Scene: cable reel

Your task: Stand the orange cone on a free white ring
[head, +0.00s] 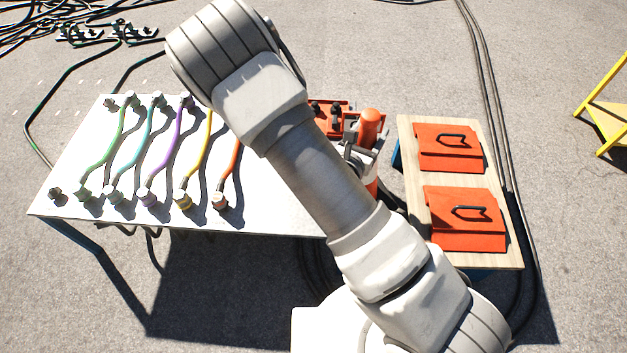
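An upright orange, rounded piece (369,125) stands right of my arm, just past the right end of the white table. Grey-white hardware (363,158) crosses its middle, and more orange shows below. I cannot tell whether this piece is the cone. No white ring can be clearly made out; my arm covers the table's right part. I cannot make out the fingers of my gripper in this view.
The white table (75,190) carries several coloured cables, including green (105,150), purple (170,150) and yellow (197,150) ones. A wooden-topped stand (414,215) at right holds two orange cases (465,235). A yellow frame (605,115) stands far right. Black cables lie on the ground.

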